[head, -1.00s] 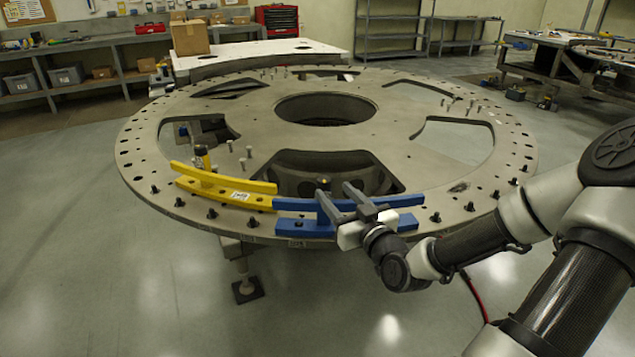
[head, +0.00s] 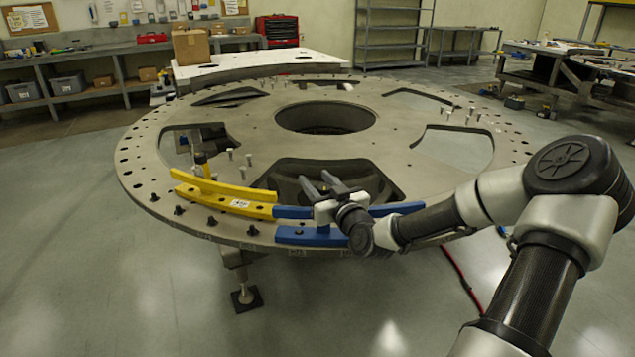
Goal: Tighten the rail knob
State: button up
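The blue rail (head: 303,236) lies along the near rim of the big round turret plate (head: 245,135), with an upper bar and a lower base. The yellow rail (head: 222,192) adjoins its left end and carries a small pale label. A yellow-and-black upright knob or handle (head: 202,165) stands behind the yellow rail. My gripper (head: 316,180) is above the blue rail's middle, its two dark fingers apart and pointing away over the plate's near cut-out. I see nothing held between them. No knob shows clearly on the blue rail; my gripper and wrist cover its middle.
Several black bolts (head: 179,210) line the plate's near rim, and several pale pins (head: 249,159) stand on its surface. A cardboard box (head: 190,46) sits on a white table behind. Shelves and benches line the walls. The floor at left is clear.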

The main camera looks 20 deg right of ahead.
jog(key=c, duration=0.8)
